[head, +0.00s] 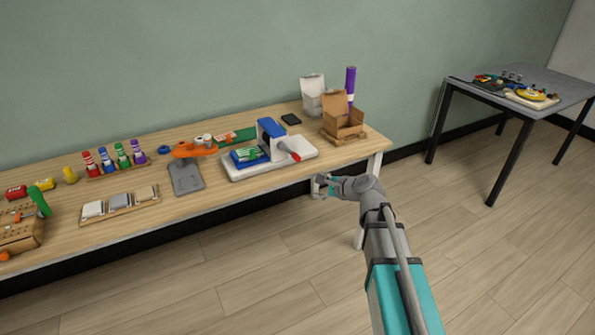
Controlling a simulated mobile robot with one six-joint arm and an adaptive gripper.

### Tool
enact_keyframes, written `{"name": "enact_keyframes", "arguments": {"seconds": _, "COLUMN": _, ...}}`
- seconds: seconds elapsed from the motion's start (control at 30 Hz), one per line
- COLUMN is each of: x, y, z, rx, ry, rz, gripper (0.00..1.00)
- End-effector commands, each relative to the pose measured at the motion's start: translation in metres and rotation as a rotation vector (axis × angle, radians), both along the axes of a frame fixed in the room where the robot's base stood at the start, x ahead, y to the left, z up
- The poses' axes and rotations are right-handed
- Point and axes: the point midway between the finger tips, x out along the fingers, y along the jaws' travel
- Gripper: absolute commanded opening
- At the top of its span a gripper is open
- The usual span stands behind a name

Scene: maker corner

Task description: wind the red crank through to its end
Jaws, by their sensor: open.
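The red crank (294,156) sticks out at the right side of a blue and white device (270,132) on the wooden workbench. Its grip points down and to the right, toward the bench's front edge. The device stands on a pale base plate (305,149) with a blue and green part (247,155) at its left. My gripper (317,187) is open and empty, in front of the bench's edge, below and to the right of the crank in the picture. It is apart from the crank. The fingers look small here.
Close by on the bench are an orange tool (190,150) on a grey plate, a black flat item (291,119), and a cardboard box (342,121) with a purple tube (350,84). A grey table (560,88) stands right; open floor lies between.

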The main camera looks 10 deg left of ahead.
Motion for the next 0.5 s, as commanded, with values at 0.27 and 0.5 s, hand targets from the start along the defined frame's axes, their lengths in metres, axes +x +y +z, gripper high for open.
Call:
{"name": "enact_keyframes", "arguments": {"seconds": 0.27, "x": 0.047, "y": 0.017, "z": -0.026, "rx": 0.437, "ry": 0.140, "rz": -0.228, "gripper": 0.71}}
{"name": "enact_keyframes", "arguments": {"seconds": 0.5, "x": 0.080, "y": 0.019, "z": -0.042, "rx": 0.800, "ry": 0.287, "rz": -0.385, "gripper": 0.71}}
